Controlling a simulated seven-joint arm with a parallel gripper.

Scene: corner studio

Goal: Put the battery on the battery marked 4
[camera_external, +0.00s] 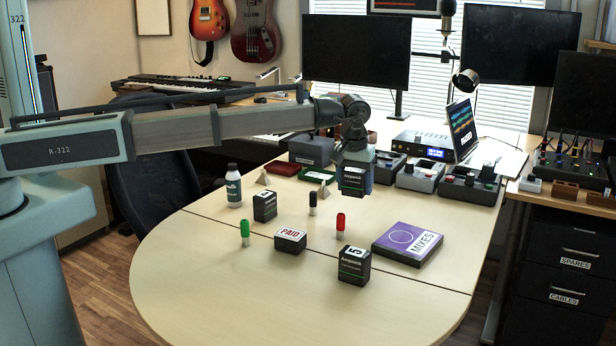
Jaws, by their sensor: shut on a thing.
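My gripper (356,183) is shut on a dark battery (352,179) with a green band, held in the air above the far middle of the table. The number on the held battery cannot be read. A second dark battery (265,207) stands upright on the table at left; its top mark is too small to read surely. A third battery (354,266), marked 5 on top, stands upright near the front. I cannot tell for sure which battery is marked 4. The held battery is apart from both standing ones.
A PAID block (290,241), a green marker (245,233), a red marker (340,227), a black marker (313,203) and a bottle (233,186) stand among the batteries. A purple MIXES box (407,244) lies at right. The table's front left (220,290) is clear.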

